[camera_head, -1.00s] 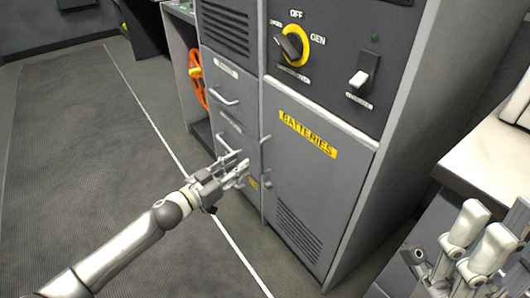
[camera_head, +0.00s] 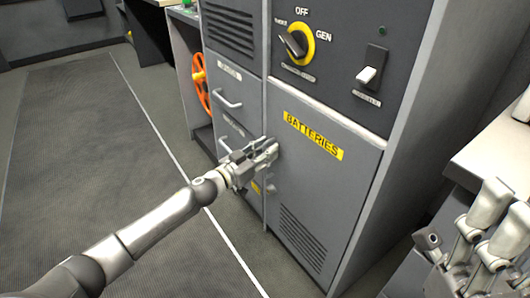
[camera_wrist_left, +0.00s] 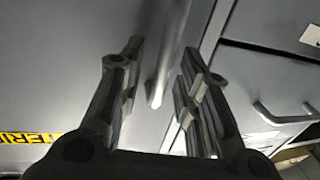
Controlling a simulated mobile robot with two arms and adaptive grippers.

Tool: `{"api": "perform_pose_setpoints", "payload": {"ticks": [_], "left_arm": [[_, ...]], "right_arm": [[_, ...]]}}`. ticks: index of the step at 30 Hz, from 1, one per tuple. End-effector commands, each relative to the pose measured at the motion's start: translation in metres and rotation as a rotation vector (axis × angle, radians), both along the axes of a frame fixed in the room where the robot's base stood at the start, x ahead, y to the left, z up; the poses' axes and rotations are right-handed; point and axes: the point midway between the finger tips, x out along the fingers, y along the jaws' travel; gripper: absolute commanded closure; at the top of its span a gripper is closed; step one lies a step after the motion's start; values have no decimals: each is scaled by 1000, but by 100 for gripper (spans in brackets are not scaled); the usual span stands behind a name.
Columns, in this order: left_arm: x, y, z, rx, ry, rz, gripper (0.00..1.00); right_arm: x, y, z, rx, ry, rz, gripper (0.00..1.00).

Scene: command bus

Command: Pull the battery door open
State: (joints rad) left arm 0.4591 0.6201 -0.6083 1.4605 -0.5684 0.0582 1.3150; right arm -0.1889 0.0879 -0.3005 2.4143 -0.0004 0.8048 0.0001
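The battery door (camera_head: 330,190) is a grey cabinet panel with a yellow BATTERIES label (camera_head: 313,136) and vent slots low down. It looks closed. Its upright bar handle (camera_head: 270,187) is at the door's left edge, mostly hidden behind my left gripper in the head view. My left gripper (camera_head: 268,150) is at the handle. In the left wrist view the handle (camera_wrist_left: 172,50) runs between the two spread fingers, with gaps on both sides. My right gripper (camera_head: 500,212) is at the lower right, away from the door; its opening is unclear.
Grey drawers with bar handles (camera_head: 228,103) stand left of the door. Above is a black panel with a yellow rotary switch (camera_head: 297,45) and a toggle (camera_head: 369,72). An orange wheel (camera_head: 201,88) is further left. A pale worktop (camera_head: 490,150) is at right. The floor at left is clear.

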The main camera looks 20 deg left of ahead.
Motion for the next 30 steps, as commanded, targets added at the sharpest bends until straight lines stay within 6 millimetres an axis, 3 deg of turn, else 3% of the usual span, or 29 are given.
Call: {"api": "perform_pose_setpoints", "payload": {"ticks": [7,15,30], "left_arm": [[0,0,0,0,1,0,69],[1,0,0,0,0,1,100],[-6,6,1,-5,4,34,100]], "right_arm": [[-1,-1,4,7,-12,-1,60],[-1,-1,3,10,-9,-2,60],[-2,-1,4,5,-4,0,60]]}}
